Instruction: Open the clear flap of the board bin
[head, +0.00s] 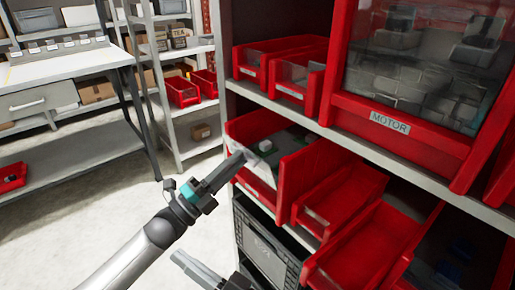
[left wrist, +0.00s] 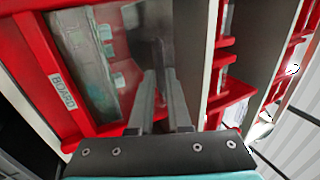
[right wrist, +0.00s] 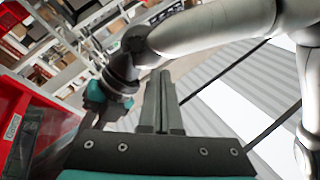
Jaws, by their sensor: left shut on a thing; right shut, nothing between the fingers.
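The board bin (head: 297,165) is a red bin on the middle shelf holding green boards (head: 287,140). Its "BOARD" label (left wrist: 62,91) shows in the left wrist view. Its clear flap (head: 256,169) is a pale see-through pane at the front of the bin; it also shows in the left wrist view (left wrist: 88,60). How far it stands open is hard to tell. My left gripper (head: 248,157) is at the flap's upper edge and shut on it, with its fingers slightly apart (left wrist: 160,80). My right gripper (head: 185,262) is low, away from the bin, shut and empty (right wrist: 160,85).
A large red "MOTOR" bin (head: 390,122) with a clear front stands above right. Other red bins (head: 340,195) sit beside and below. A black device (head: 262,248) is underneath. A workbench (head: 70,62) stands far left, with open floor (head: 100,215) before it.

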